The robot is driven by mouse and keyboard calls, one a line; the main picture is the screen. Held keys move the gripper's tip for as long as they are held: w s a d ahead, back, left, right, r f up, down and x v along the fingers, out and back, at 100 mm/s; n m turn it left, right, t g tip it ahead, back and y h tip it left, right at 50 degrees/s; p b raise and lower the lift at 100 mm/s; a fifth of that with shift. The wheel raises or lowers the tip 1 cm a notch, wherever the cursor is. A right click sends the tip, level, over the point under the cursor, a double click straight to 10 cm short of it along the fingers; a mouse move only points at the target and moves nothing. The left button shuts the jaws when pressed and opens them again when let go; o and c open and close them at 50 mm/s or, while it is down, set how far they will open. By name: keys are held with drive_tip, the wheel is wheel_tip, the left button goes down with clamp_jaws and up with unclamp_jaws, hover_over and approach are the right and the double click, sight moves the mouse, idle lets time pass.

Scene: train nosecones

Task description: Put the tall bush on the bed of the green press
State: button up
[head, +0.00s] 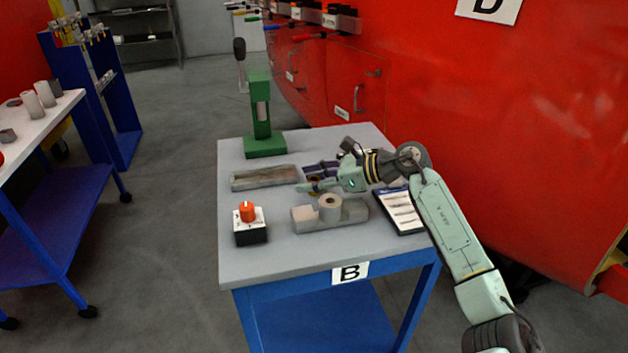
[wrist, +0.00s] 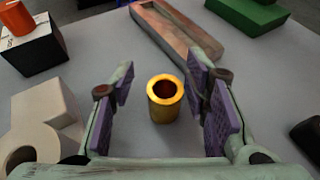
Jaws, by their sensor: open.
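My gripper (head: 312,178) is open low over the grey table. In the wrist view its two purple-padded fingers (wrist: 165,90) stand on either side of a brass bush (wrist: 165,104), with a visible gap on each side. This bush is an upright hollow cylinder; in the head view the fingers mostly hide it. I take it for the tall bush, but cannot compare heights surely. The green press (head: 261,110) stands at the table's back left, and its bed (head: 265,147) looks empty. The press base also shows at the wrist view's upper right (wrist: 248,12).
A long shallow tray (head: 250,181) lies between gripper and press. A grey block (head: 350,212) carrying a pale hollow cylinder (head: 329,207), an orange-knobbed box (head: 250,229) and a dark-framed panel (head: 402,212) are nearer the front. The red nosecone (head: 500,130) rises at the right.

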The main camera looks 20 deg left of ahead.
clamp_jaws()
idle(0.5)
drive_tip(key=shift+r, duration=0.1)
